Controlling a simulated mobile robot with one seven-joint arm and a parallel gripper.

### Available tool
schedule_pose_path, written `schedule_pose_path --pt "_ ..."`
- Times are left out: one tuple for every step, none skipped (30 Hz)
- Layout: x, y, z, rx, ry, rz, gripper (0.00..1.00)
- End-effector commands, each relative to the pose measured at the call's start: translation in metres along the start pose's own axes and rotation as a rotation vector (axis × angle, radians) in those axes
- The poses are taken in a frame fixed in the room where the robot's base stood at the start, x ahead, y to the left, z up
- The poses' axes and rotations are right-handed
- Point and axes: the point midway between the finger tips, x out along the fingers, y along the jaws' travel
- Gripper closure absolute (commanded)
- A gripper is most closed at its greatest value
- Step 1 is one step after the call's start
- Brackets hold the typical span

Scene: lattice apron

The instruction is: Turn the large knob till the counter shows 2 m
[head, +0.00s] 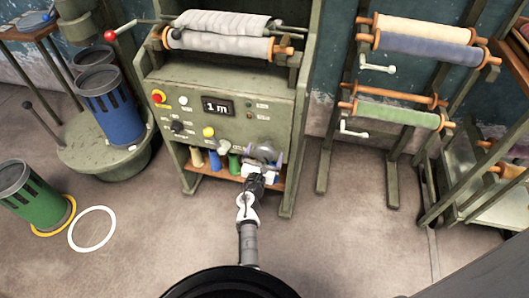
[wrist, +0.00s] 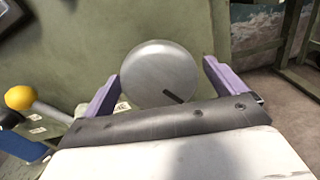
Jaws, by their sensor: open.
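The large knob (wrist: 160,74) is a round grey disc with a dark pointer mark towards its lower right in the wrist view. In the head view the knob (head: 265,152) shows on the lower right of the green machine front, partly hidden by my gripper. My gripper (wrist: 162,88) is open, with one purple finger on each side of the knob. I cannot tell whether the fingers touch it. The counter (head: 217,106) is a black display on the panel and reads 1 m.
The panel also has a red button on yellow (head: 158,97), a yellow knob (head: 208,132) and a black knob (head: 177,127). Coloured spools stand on a shelf below. A roll of grey cloth (head: 225,45) lies on top. Racks stand right, blue and green bins left.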

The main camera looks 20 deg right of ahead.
Motion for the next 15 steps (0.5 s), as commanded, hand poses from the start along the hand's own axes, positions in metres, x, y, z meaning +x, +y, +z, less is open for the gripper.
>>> schedule_pose_path --pt "0.0 0.0001 0.0 0.0 0.0 0.0 0.04" --pt "0.0 0.0001 0.0 0.0 0.0 0.0 0.04" --pt "0.0 0.0001 0.0 0.0 0.0 0.0 0.08" --pt "0.0 0.0001 0.0 0.0 0.0 0.0 0.12" --pt "0.0 0.0002 0.0 0.0 0.0 0.0 0.16" --pt "0.0 0.0002 0.0 0.0 0.0 0.0 0.21" --pt "0.0 0.0002 0.0 0.0 0.0 0.0 0.25" --pt "0.0 0.0002 0.0 0.0 0.0 0.0 0.29" --pt "0.0 0.0002 0.0 0.0 0.0 0.0 0.34" --pt "0.0 0.0002 0.0 0.0 0.0 0.0 0.38" --pt "0.0 0.0002 0.0 0.0 0.0 0.0 0.42" --pt "0.0 0.0002 0.0 0.0 0.0 0.0 0.48" --pt "0.0 0.0002 0.0 0.0 0.0 0.0 0.49" --pt "-0.0001 0.0002 -0.0001 0.0 0.0 0.0 0.49" --pt "0.0 0.0002 -0.0001 0.001 0.0 0.0 0.49"
